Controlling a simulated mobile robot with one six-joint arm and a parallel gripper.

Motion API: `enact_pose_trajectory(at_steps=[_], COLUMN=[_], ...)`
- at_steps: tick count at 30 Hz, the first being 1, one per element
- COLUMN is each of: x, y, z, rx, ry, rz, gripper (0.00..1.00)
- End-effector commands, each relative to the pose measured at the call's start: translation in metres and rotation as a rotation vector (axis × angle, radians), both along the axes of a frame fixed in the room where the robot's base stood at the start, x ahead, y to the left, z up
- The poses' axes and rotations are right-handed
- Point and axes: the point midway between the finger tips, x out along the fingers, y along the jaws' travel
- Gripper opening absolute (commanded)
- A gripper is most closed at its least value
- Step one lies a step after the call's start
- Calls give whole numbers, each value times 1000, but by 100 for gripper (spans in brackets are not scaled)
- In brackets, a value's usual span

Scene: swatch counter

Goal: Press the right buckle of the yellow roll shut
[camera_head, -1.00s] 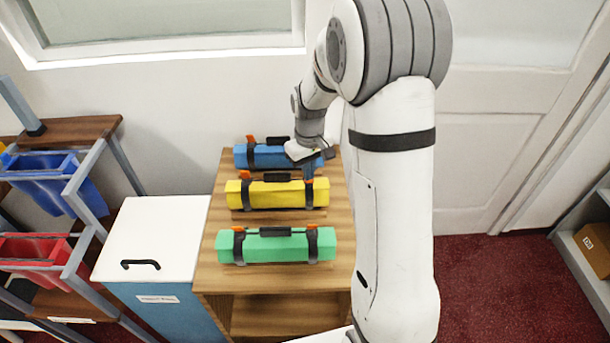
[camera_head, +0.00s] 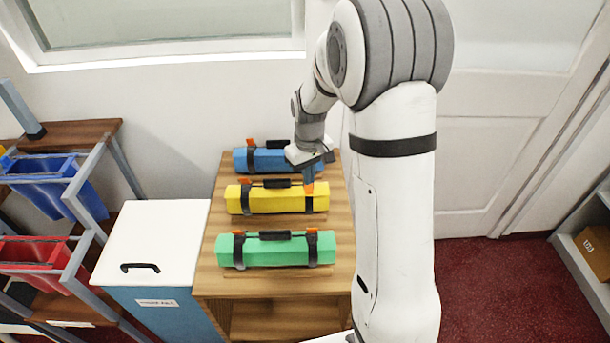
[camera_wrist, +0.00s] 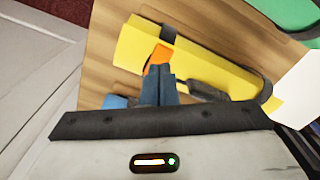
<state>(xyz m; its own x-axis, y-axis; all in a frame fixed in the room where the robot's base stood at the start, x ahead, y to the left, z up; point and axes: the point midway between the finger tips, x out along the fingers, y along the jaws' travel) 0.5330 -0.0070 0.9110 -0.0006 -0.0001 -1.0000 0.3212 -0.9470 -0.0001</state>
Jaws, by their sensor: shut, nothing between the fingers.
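The yellow roll (camera_head: 275,201) lies across the wooden counter between two other rolls, with a dark strap near each end and a dark handle between them. Its right buckle (camera_head: 308,188) is orange, on the right strap; it also shows in the wrist view (camera_wrist: 157,56). My gripper (camera_head: 308,180) is shut and empty, its blue-grey fingertips right at this buckle. In the wrist view my fingertips (camera_wrist: 160,68) overlap the buckle's edge. I cannot tell whether they touch it, and the fingers partly hide it. The left buckle (camera_head: 246,181) is orange too.
The blue roll (camera_head: 262,160) lies behind, partly hidden by my gripper. The green roll (camera_head: 275,252) lies in front. The counter (camera_head: 343,215) has bare wood around the rolls. A white-lidded bin (camera_head: 150,235) stands left, beside a rack with a red bin (camera_head: 30,262).

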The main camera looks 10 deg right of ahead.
Motion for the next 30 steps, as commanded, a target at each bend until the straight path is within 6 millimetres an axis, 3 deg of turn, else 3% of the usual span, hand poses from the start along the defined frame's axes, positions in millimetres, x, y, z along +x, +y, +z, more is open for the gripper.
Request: enact_pose_trajectory(at_steps=[21, 30], x=[0, 0], y=[0, 0], z=[61, 65], rx=[0, 0], ry=[-1, 0], rz=[1, 1], gripper=[0, 0])
